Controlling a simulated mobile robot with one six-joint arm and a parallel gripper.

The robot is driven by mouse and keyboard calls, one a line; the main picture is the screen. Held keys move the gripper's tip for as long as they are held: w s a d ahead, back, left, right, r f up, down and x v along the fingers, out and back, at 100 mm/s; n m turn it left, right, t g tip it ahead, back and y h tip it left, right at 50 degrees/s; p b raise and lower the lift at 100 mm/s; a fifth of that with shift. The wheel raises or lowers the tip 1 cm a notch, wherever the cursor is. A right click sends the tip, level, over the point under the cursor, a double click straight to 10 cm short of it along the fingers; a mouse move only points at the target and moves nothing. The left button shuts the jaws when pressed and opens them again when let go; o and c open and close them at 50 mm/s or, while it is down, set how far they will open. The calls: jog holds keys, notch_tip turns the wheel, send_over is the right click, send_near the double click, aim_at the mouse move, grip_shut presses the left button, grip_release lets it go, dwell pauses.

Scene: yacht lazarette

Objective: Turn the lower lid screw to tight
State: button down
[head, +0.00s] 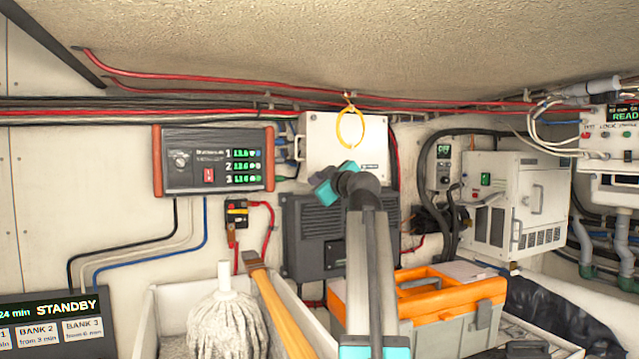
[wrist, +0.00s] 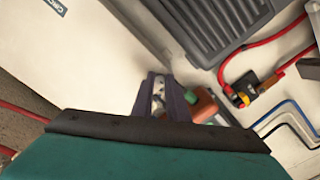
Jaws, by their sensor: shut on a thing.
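The white box (head: 322,140) is on the back wall, and its pale lid face (wrist: 85,50) fills the upper left of the wrist view. My gripper (wrist: 161,84) is at the box's lower left corner, with its dark fingers shut around a small pale metallic piece (wrist: 158,90), which appears to be the lower lid screw. The fingers cover most of it, so its slot or angle cannot be read. In the head view my arm and teal gripper body (head: 326,190) hide that corner and the screw.
A dark finned unit (head: 310,240) sits directly below the box. A charger with red ends (head: 213,160) is close on the left. A yellow ring (head: 351,128) hangs before the box. An orange-lidded toolbox (head: 420,290), mop (head: 228,320) and wooden handle (head: 275,300) stand below.

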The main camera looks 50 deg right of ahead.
jog(key=m+b, duration=0.1)
jog(key=m, duration=1.1)
jog(key=shift+r+b, duration=0.15)
jog(key=shift+b, duration=0.2)
jog(key=shift+m+p, duration=0.55)
jog(key=shift+m, duration=1.65)
jog(key=c, duration=1.7)
grip_release()
jog(key=shift+c, duration=0.2)
jog(key=shift+s, duration=0.1)
